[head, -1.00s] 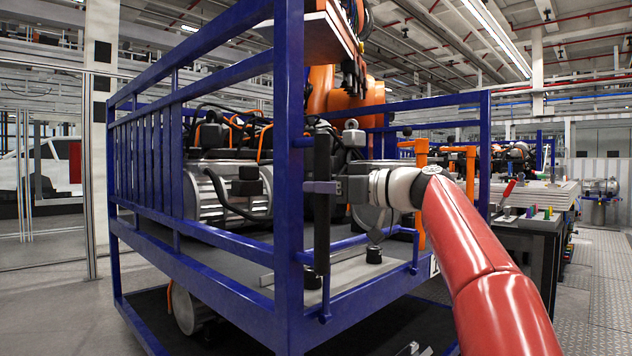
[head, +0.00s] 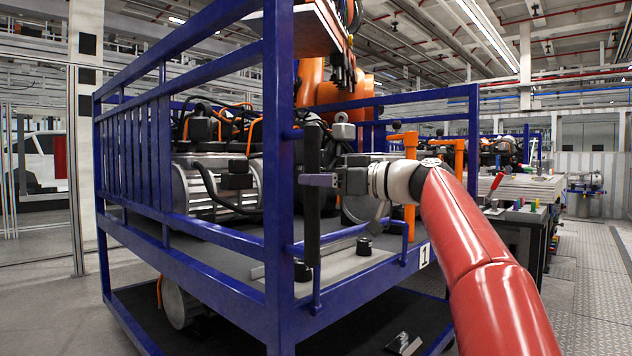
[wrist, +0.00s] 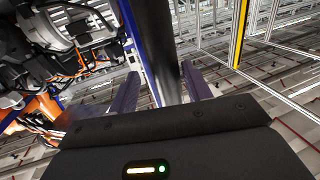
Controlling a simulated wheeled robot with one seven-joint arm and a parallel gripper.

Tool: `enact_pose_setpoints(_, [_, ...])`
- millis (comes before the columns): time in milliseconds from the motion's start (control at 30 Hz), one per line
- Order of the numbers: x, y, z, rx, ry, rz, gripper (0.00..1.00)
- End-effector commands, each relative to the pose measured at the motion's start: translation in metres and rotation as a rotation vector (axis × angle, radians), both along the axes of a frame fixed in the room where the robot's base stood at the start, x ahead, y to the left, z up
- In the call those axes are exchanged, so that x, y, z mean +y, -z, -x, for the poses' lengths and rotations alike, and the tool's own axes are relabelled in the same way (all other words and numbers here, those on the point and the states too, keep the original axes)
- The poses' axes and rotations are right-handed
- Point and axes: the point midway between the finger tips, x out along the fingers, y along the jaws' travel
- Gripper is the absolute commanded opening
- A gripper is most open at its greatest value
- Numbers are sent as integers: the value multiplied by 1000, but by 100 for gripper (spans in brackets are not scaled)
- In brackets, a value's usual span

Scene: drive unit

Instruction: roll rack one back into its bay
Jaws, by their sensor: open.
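Rack one is a blue frame (head: 220,248) on the left and middle of the head view, with a "1" label (head: 424,255) on its lower right rail. A black upright handle (head: 312,222) stands beside its near corner post. My gripper (head: 315,180) is at this handle, about mid-height. In the wrist view my gripper (wrist: 158,78) has its two purple fingers apart, with the dark handle (wrist: 171,86) and blue post (wrist: 148,30) showing between them. The jaws are open, and I cannot tell whether they touch the handle. The bay is not clearly seen.
The rack carries a metal drive unit (head: 220,180) with cables. An orange clamp post (head: 460,158) stands behind my arm. A bench with tools (head: 520,214) is at the right. Open floor lies at the far right (head: 590,270) and left (head: 40,285).

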Motion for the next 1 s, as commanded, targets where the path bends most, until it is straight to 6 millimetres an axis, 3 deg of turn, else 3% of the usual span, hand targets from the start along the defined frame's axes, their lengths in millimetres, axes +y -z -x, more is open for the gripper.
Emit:
enact_pose_setpoints(200, [-37,2,16,-1,7,0,49])
enact_pose_setpoints(400, [-58,2,24,1,8,0,49])
enact_pose_setpoints(1000, [-59,7,31,41,25,16,49])
